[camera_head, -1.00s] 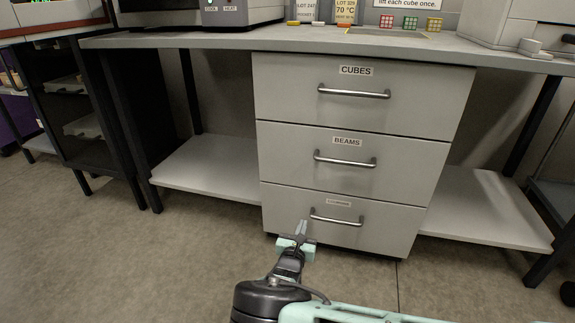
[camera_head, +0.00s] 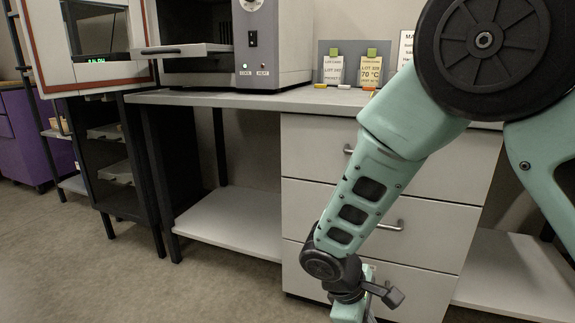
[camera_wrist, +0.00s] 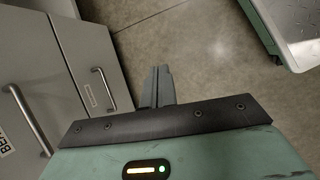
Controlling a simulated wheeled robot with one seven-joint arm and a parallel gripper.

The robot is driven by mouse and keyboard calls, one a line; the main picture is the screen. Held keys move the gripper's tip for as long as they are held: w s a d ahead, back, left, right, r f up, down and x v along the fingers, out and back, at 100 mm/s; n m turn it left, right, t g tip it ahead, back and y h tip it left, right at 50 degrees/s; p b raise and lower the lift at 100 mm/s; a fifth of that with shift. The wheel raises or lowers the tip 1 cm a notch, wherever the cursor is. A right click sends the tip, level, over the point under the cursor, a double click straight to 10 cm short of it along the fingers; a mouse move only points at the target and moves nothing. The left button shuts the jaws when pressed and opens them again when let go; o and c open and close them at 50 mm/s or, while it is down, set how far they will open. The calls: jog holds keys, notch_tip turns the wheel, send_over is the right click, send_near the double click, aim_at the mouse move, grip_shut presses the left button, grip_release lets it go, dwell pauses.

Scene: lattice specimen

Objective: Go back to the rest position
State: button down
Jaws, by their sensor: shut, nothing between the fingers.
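My gripper (camera_wrist: 159,86) shows in the wrist view with its two fingers together and nothing between them. It points down toward the bare floor, in front of the grey drawer unit (camera_wrist: 75,60). In the head view my arm crosses the right half of the picture, and the wrist end hangs low before the drawer unit (camera_head: 310,215). The fingertips are out of the head view, below its lower edge. All the drawers in sight are closed.
The worktop (camera_head: 235,98) bears an open-doored oven (camera_head: 285,45) and two lot cards (camera_head: 352,70). A low shelf (camera_head: 235,220) lies left of the drawers. A purple cabinet (camera_head: 35,140) stands far left. The floor (camera_head: 80,270) at left is clear.

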jog(key=s+a+r+m+y, duration=0.1)
jog(key=s+r+m+y, duration=0.45)
jog(key=s+r, duration=1.1)
notch_tip(320, 180, up, 34)
jog(key=s+p, duration=0.2)
jog(key=p, duration=3.4)
jog(key=shift+a+r+p, duration=0.15)
jog(key=shift+r+p, duration=0.1)
jog(key=shift+p, duration=0.15)
jog(key=shift+n+y, duration=0.25)
